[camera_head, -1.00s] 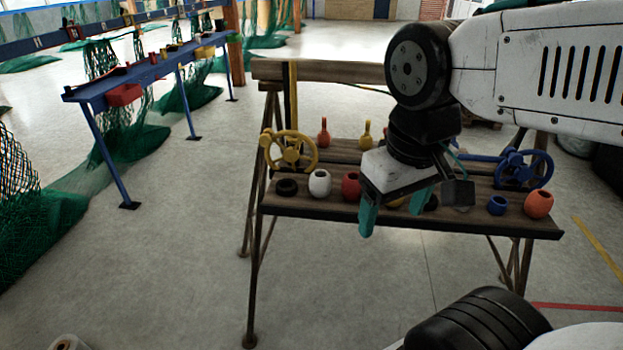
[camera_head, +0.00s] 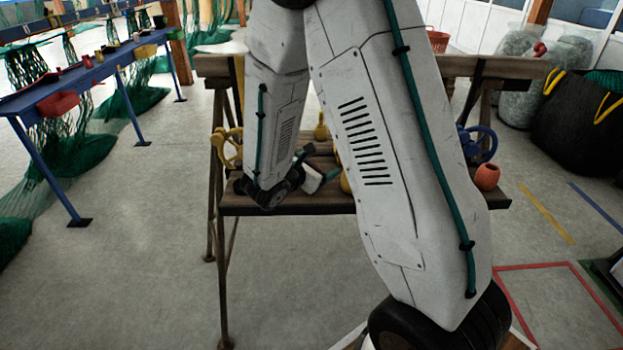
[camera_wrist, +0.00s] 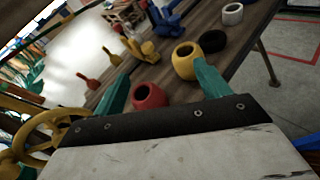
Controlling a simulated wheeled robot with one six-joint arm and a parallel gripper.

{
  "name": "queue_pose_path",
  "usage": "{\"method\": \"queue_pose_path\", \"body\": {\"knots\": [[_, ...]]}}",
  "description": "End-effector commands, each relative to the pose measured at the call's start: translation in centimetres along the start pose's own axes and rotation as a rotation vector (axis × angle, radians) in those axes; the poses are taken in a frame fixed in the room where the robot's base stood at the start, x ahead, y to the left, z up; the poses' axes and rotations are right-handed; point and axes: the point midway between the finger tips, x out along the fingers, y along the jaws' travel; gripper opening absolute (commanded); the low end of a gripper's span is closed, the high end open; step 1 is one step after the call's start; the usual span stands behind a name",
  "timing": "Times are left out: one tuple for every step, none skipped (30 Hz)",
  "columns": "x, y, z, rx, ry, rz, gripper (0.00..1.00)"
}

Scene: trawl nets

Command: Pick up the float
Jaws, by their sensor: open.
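Several round, open-topped floats sit on a wooden bench; I cannot tell which one is the task's float. In the wrist view, a red one (camera_wrist: 150,97) lies between my fingers, nearer the left finger. A yellow one (camera_wrist: 185,62) is by the right finger, which overlaps its lower edge; whether they touch is unclear. My gripper (camera_wrist: 161,74) is open and empty, its two teal fingers spread over the bench. In the head view, my gripper (camera_head: 315,160) is low over the bench, partly hidden by my arm. An orange float (camera_head: 487,178) stands at the bench's right end.
The bench (camera_head: 290,204) also holds a yellow handwheel (camera_wrist: 45,137), a black ring (camera_wrist: 213,41), a white pot (camera_wrist: 232,14), blue parts (camera_wrist: 172,18) and bottle-shaped yellow (camera_wrist: 140,48) and red (camera_wrist: 88,82) pieces. A blue table (camera_head: 80,85) with nets stands left. Floor in front is clear.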

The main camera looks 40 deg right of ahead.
Motion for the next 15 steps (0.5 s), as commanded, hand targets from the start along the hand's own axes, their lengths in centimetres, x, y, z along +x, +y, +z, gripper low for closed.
{"method": "queue_pose_path", "body": {"knots": [[0.5, 0.7, -2.4, -0.079, 0.007, 0.052, 0.75], [0.7, 1.1, -3.5, -0.117, 0.010, 0.084, 0.75], [0.9, 1.6, -4.8, -0.160, 0.015, 0.121, 0.75], [1.0, 1.9, -5.6, -0.189, 0.019, 0.146, 0.75], [1.1, 2.1, -6.4, -0.213, 0.022, 0.167, 0.75], [1.2, 2.4, -7.2, -0.238, 0.027, 0.191, 0.75], [1.2, 2.6, -7.8, -0.254, 0.029, 0.206, 0.75], [1.2, 2.7, -8.2, -0.267, 0.032, 0.218, 0.75], [1.3, 2.8, -8.6, -0.279, 0.034, 0.230, 0.75], [1.5, 2.9, -8.9, -0.286, 0.035, 0.235, 0.75], [1.6, 3.0, -9.0, -0.291, 0.036, 0.240, 0.75], [2.0, 3.1, -9.2, -0.294, 0.037, 0.243, 0.75], [2.3, 3.1, -9.2, -0.294, 0.037, 0.243, 0.75], [2.7, 3.2, -9.2, -0.295, 0.037, 0.243, 0.75], [3.1, 3.4, -9.2, -0.294, 0.037, 0.244, 0.75]]}}
